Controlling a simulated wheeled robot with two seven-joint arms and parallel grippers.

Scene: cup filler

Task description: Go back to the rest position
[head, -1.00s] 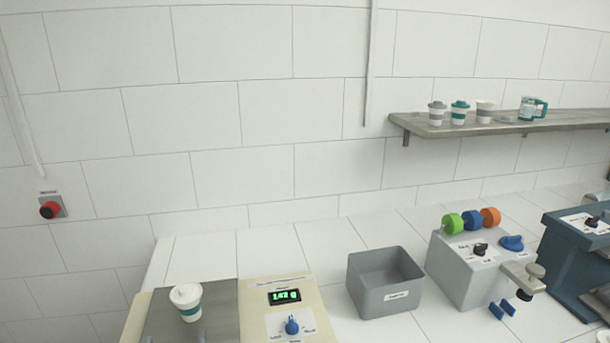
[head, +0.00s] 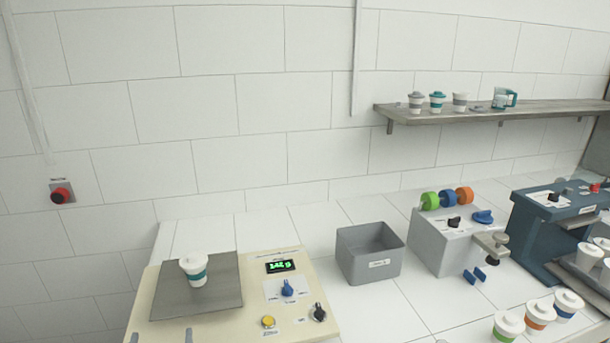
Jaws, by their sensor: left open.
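The tips of my left gripper (head: 162,338) show at the bottom left edge, one finger on each side of a gap. It is open and empty, just in front of the scale; the rest of it is out of the picture. The green display (head: 281,266) seems to read 142 g. My right gripper is not in view.
A grey bin (head: 368,265) stands right of the scale. Beyond it are a grey machine with coloured knobs (head: 445,250) and a blue machine (head: 530,235). Several lidded cups (head: 538,315) stand at the bottom right. A wall shelf (head: 430,117) holds cups.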

